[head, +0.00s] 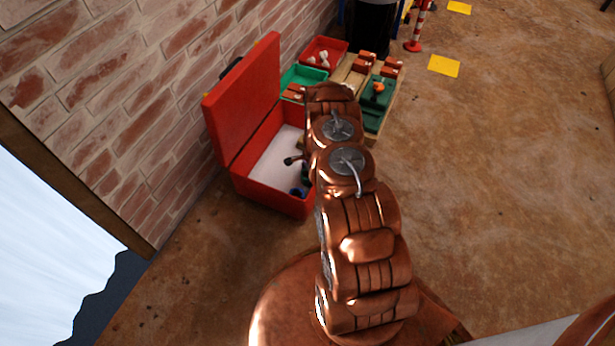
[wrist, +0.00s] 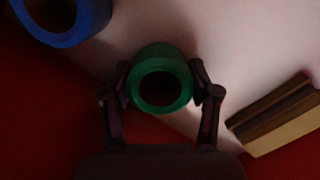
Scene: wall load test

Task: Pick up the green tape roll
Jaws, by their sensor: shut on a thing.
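The green tape roll (wrist: 176,62) is in the middle of the wrist view, its round hole facing the camera. My gripper (wrist: 162,92) is shut on it, one finger against each side. Below it in that view are the pale floor and red wall of the open red toolbox (head: 240,178). I cannot tell how far the roll is from the box floor.
A blue tape roll (wrist: 72,30) lies at upper left in the wrist view, and a wooden-looking block (wrist: 282,122) at right. The toolbox lid (head: 245,100) stands open by the brick wall (head: 110,80). Bins and a green tray (head: 371,118) lie beyond.

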